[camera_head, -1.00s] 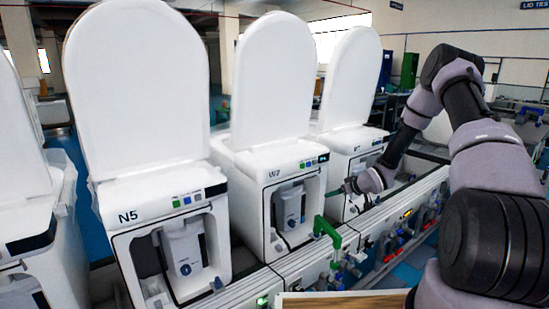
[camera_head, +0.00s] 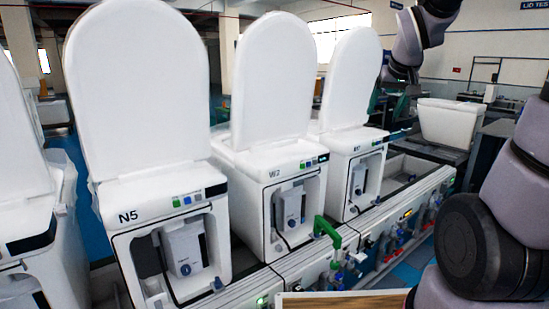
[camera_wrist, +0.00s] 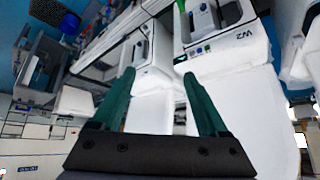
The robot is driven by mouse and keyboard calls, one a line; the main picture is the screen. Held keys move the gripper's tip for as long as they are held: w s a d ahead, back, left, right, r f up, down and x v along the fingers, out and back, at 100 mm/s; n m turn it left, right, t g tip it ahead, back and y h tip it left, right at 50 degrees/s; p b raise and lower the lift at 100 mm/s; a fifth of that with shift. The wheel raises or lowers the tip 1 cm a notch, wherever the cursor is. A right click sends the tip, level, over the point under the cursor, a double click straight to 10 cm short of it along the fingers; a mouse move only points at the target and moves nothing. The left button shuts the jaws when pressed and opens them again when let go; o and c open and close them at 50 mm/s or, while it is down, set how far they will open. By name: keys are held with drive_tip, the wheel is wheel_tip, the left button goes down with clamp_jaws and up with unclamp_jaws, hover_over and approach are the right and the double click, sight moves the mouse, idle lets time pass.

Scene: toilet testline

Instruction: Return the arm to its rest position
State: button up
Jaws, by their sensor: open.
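My gripper (camera_wrist: 159,74) shows in the wrist view with its two dark green fingers wide apart and nothing between them. In the head view my arm is raised at the upper right. Its wrist end hangs in the air beyond the lid of the far toilet unit, and the fingertips are too small to make out there. The wrist view is turned upside down and shows the unit marked W7 (camera_wrist: 228,42) past the fingers.
White toilet units with upright lids stand in a row: N5 (camera_head: 150,215), W7 (camera_head: 270,172) and a farther one (camera_head: 352,150). A rail with a green clamp (camera_head: 327,230) and valves runs along their front. A white tank (camera_head: 447,122) stands at the right. The air around my gripper looks clear.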

drive_tip(key=s+a+r+m+y, duration=0.1)
drive_tip(key=s+a+r, duration=0.1)
drive_tip(key=s, duration=0.7)
drive_tip(key=s+a+r+m+y, duration=0.1)
drive_tip(key=s+a+r, duration=0.1)
drive_tip(key=s, duration=0.7)
drive_tip(key=shift+a+m+y, duration=0.3)
drive_tip(key=shift+a+y, duration=0.05)
drive_tip(key=shift+y, duration=0.05)
